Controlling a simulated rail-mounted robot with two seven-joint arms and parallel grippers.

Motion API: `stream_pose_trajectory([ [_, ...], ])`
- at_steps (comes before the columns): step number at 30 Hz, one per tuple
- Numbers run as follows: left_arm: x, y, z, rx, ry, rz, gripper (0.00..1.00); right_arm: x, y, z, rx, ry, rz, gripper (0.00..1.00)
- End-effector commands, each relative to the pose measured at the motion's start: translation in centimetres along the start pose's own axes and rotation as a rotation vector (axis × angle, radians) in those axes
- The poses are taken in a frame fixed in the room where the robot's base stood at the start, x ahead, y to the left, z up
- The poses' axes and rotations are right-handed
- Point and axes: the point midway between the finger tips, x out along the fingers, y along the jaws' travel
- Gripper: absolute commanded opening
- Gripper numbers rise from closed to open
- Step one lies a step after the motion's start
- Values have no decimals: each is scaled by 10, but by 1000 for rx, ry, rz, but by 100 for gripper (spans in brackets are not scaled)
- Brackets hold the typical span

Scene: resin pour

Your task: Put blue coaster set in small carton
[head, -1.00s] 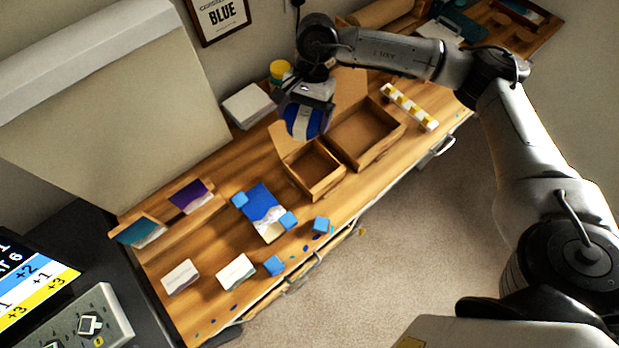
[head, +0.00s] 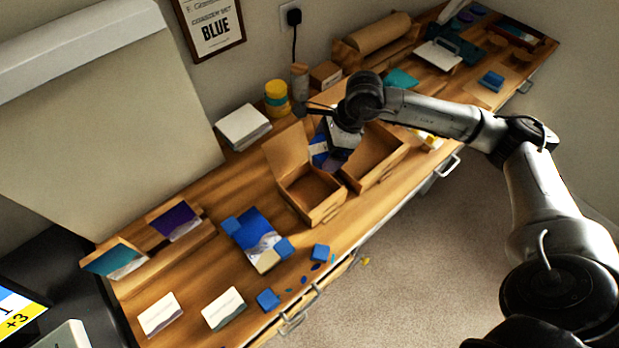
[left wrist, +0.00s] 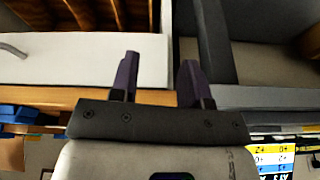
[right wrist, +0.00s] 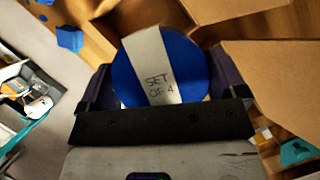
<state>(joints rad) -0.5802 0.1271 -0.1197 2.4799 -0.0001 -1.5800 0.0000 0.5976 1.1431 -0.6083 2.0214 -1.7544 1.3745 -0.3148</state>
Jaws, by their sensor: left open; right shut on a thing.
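My right gripper (head: 334,158) is shut on the blue coaster set (head: 319,147). In the right wrist view the coaster set (right wrist: 190,68) is a round blue stack with a pale band reading "SET OF 4", between the fingers. The small carton (head: 325,212) stands open on the bench, with a raised flap at its back. The held set appears near the small carton's back right side, beside the larger carton; its exact height is unclear, and the gripper partly hides it. My left gripper (left wrist: 158,82) is open and empty in the left wrist view, by a drawer front.
A larger open carton (head: 386,170) stands right of the small one, partly behind my right arm. White stacked sheets (head: 242,127) and a yellow-banded jar (head: 277,98) stand behind.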

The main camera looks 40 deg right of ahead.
Motion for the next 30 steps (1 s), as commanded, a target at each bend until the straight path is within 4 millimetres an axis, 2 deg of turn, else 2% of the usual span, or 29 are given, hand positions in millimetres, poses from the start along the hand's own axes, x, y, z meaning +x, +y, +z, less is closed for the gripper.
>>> stream_pose_trajectory([
  [6, -2, 0, 0, -1, 0, 1, 43, 32, 19, 22, -2, -2, 2, 59],
  [12, -2, 2, -1, -6, 1, 5, 43, 46, 27, 30, -1, -1, 0, 59],
  [17, -2, 3, -1, -11, 2, 9, 43, 50, 28, 30, -1, 0, 0, 59],
  [26, 0, 4, -1, -11, 2, 9, 43, 81, 28, 17, 0, 2, 2, 59],
  [30, 0, 3, -1, -8, 2, 7, 43, 85, 28, 16, -2, -1, 0, 59],
])
